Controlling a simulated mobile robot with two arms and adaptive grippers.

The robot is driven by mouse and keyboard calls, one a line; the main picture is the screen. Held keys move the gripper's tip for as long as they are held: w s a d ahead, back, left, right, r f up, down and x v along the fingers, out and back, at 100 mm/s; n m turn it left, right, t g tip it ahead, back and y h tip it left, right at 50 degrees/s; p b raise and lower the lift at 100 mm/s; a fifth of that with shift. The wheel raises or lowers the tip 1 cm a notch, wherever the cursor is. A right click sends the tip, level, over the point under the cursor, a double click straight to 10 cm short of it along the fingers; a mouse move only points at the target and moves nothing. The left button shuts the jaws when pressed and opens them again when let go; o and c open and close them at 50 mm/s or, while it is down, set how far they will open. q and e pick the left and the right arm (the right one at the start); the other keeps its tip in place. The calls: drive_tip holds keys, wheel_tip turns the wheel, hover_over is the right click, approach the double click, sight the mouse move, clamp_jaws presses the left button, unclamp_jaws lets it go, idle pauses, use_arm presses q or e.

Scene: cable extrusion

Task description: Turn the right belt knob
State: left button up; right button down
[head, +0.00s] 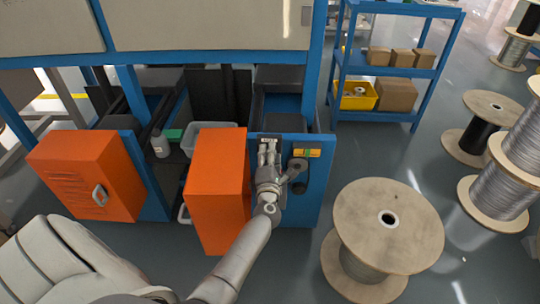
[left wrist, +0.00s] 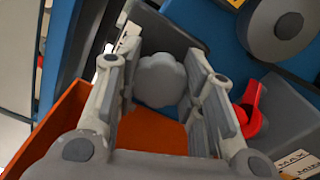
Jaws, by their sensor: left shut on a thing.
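A grey lobed knob (left wrist: 160,80) sits between the two fingers of my left gripper (left wrist: 158,78) in the left wrist view. The fingers lie along both sides of it, and the gripper is shut on it. In the head view my left gripper (head: 267,150) reaches the upper part of the blue panel (head: 310,205) at the right end of the machine. There the fingers and wrist hide the knob. I cannot read the knob's turn angle. My right gripper is not in view.
A red lever (left wrist: 252,112) and a large grey disc (left wrist: 282,25) are close to the fingers. An orange box (head: 218,195) stands just left of my arm. A wooden spool (head: 388,235) stands right of the panel. A blue shelf (head: 390,72) is behind.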

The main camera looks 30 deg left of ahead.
use_arm(q)
drive_tip(key=shift+f, duration=0.1)
drive_tip(key=o, duration=1)
drive_tip(key=v, duration=1.2)
drive_tip(key=shift+d, duration=0.1)
